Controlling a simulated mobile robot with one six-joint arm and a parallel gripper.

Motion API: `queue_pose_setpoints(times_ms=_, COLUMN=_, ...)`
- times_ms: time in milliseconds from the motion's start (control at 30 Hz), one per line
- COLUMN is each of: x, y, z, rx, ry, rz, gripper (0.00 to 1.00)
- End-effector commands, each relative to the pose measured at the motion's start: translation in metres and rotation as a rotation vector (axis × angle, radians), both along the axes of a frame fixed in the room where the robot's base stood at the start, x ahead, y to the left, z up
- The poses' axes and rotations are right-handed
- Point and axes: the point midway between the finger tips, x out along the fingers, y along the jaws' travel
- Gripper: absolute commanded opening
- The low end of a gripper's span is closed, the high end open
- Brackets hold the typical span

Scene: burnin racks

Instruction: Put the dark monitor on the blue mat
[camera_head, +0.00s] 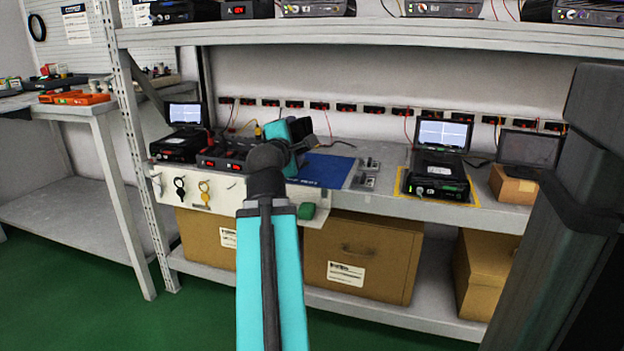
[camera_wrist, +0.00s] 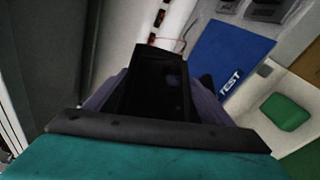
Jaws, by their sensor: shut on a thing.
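My gripper (camera_wrist: 158,100) is shut on a black flat panel, the dark monitor (camera_wrist: 160,75), which stands out between its grey fingers in the wrist view. In the head view, my teal wrist hides most of the fingers, and only a dark bit of the monitor (camera_head: 302,128) shows beside it. The blue mat (camera_head: 325,170) lies on the bench shelf, right of my wrist, partly hidden by my arm. In the wrist view, the blue mat (camera_wrist: 225,60), marked TEST, is bare where visible, to the right of the held monitor and apart from it.
Dark devices and a lit monitor (camera_head: 184,113) stand left of my arm. A lit monitor (camera_head: 444,134) sits behind a black unit on a yellow-edged area to the right. Another dark screen (camera_head: 530,148) stands by a cardboard box. An upper shelf (camera_head: 370,32) hangs over the bench.

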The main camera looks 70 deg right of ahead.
Motion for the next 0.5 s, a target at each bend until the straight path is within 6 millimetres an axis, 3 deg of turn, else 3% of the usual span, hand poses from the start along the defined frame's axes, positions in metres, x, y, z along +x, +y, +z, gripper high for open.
queue_pose_setpoints(times_ms=200, x=-0.031, y=-0.006, z=-0.013, rx=-0.005, ry=-0.001, rz=-0.062, gripper=0.36)
queue_pose_setpoints(times_ms=500, x=-0.039, y=-0.007, z=-0.013, rx=-0.004, ry=-0.002, rz=-0.079, gripper=0.36)
